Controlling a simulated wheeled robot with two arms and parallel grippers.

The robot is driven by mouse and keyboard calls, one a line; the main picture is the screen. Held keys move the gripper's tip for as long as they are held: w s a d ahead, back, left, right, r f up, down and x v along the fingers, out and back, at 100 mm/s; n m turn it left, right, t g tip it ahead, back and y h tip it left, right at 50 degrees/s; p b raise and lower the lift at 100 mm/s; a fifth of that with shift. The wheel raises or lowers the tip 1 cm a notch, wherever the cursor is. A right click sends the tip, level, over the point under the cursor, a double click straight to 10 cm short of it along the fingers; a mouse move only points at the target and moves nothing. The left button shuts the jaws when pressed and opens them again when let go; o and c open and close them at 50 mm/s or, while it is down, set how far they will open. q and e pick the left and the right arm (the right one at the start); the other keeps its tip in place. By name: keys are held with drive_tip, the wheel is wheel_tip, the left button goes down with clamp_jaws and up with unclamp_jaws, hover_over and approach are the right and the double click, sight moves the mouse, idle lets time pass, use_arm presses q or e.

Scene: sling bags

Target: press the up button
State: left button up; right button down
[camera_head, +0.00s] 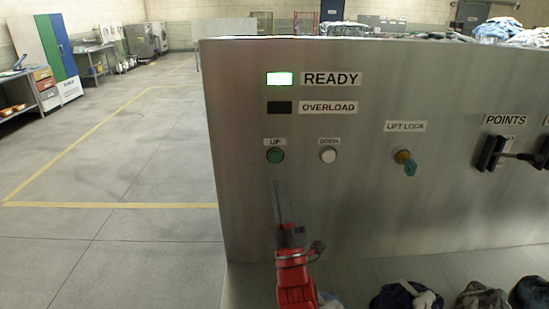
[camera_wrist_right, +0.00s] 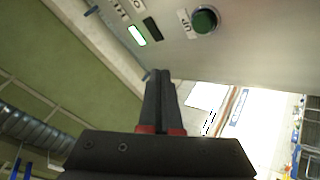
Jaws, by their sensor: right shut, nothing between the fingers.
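The fingers of the right gripper also show in the right wrist view (camera_wrist_right: 161,73). A gap shows between the tips and the button in both views. My left gripper is not in view.
A white down button (camera_head: 328,156) is just right of the up button. A lift lock key (camera_head: 407,163) and a points lever (camera_head: 495,154) are farther right. The READY lamp (camera_head: 280,79) glows green; the OVERLOAD lamp (camera_head: 280,107) is dark. Dark bags (camera_head: 407,297) lie at the bottom.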

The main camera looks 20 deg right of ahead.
sight(275, 157)
drive_tip(key=w, duration=0.2)
drive_tip(key=w+d+b, duration=0.1)
drive_tip(key=w, duration=0.2)
drive_tip(key=w+d, duration=0.1)
drive_tip(key=w, duration=0.2)
drive_tip(key=shift+w+d, duration=0.15)
drive_tip(key=shift+d, duration=0.05)
idle(0.3)
drive_tip(key=shift+b, duration=0.3)
idle(1.3)
drive_tip(key=shift+w+d+b, duration=0.15)
drive_tip(key=shift+w+b, duration=0.25)
drive_tip(key=shift+b, duration=0.25)
